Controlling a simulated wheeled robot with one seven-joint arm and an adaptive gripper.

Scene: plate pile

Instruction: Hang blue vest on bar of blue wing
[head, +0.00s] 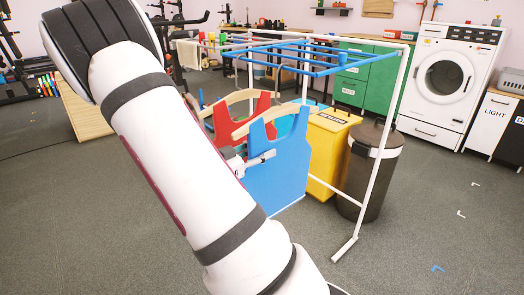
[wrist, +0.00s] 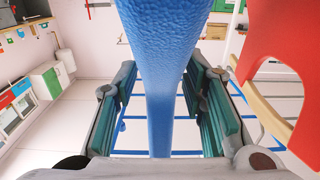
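The blue vest (head: 276,170) shows in the head view on a wooden hanger (head: 274,121), upright inside the white frame. The blue wing (head: 330,65) is a set of blue bars at the top of that frame, above the vest. My gripper (head: 255,160) is at the vest's left side. In the wrist view a blue strip of the vest (wrist: 157,70) runs between the teal finger pads (wrist: 160,110). Gaps show beside the strip, so my gripper looks open around it. Its contact at the fingertips is unclear.
A red vest (head: 222,122) on a hanger is just behind, and close on the right in the wrist view (wrist: 285,60). A yellow bin (head: 330,140) and a dark lidded bin (head: 366,180) stand to the right. White frame posts (head: 383,140) surround the vests.

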